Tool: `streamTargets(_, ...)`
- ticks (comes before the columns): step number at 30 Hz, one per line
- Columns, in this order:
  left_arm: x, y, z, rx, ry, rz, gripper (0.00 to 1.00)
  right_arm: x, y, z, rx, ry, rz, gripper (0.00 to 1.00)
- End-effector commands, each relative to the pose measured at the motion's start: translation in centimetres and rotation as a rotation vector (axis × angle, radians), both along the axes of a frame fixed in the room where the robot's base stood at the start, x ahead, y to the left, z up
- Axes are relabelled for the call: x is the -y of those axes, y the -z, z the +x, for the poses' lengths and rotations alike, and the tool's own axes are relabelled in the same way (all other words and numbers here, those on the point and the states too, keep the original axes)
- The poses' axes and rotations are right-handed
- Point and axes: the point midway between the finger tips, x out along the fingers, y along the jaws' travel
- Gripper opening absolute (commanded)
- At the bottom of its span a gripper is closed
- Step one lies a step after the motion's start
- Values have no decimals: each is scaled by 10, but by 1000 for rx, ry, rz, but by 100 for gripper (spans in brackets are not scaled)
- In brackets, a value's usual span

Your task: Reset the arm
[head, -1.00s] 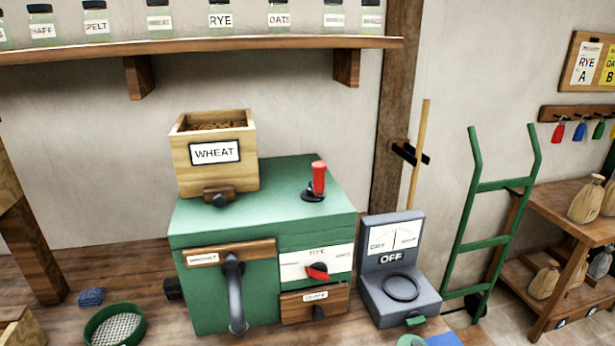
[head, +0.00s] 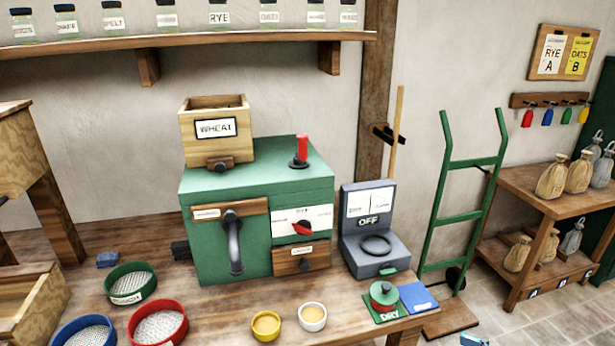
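Neither of my grippers can be made out in the head view. A small dark and light-blue piece (head: 473,340) shows at the bottom edge, right of the bench; I cannot tell what it is. The green mill (head: 225,187) stands on the bench with the wooden WHEAT hopper (head: 215,150) on top. Its red lever (head: 302,150) stands upright, and a red-pointer dial (head: 303,228) is on its front. A grey meter (head: 375,235) marked OFF stands to its right.
The wooden bench (head: 220,312) holds green (head: 131,298), red (head: 158,310) and blue (head: 84,322) rimmed sieves, a yellow bowl (head: 265,335) and a white bowl (head: 313,328). A green hand truck (head: 462,217) leans right. A shelf rack (head: 530,200) holds sacks.

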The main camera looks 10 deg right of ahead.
Motion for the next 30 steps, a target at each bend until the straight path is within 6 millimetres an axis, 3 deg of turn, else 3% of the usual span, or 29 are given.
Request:
streamTargets(11, 0, -1, 0, 1, 0, 0, 40, -101, 27, 25, -55, -190, 155, 100)
streamTargets(14, 0, -1, 0, 1, 0, 0, 40, -135, 43, 34, -115, -198, 219, 100)
streamTargets(19, 0, -1, 1, 1, 0, 0, 40, -198, 94, 38, -313, -143, 294, 100)
streamTargets(24, 0, -2, 1, 1, 0, 0, 40, -245, 171, 6, -630, -5, 270, 100)
streamTargets(27, 0, -2, 1, 1, 0, 0, 40, -253, 211, -28, -826, 104, 215, 100)
streamTargets(30, 0, -2, 1, 1, 0, 0, 40, -245, 240, -61, -993, 225, 167, 100)
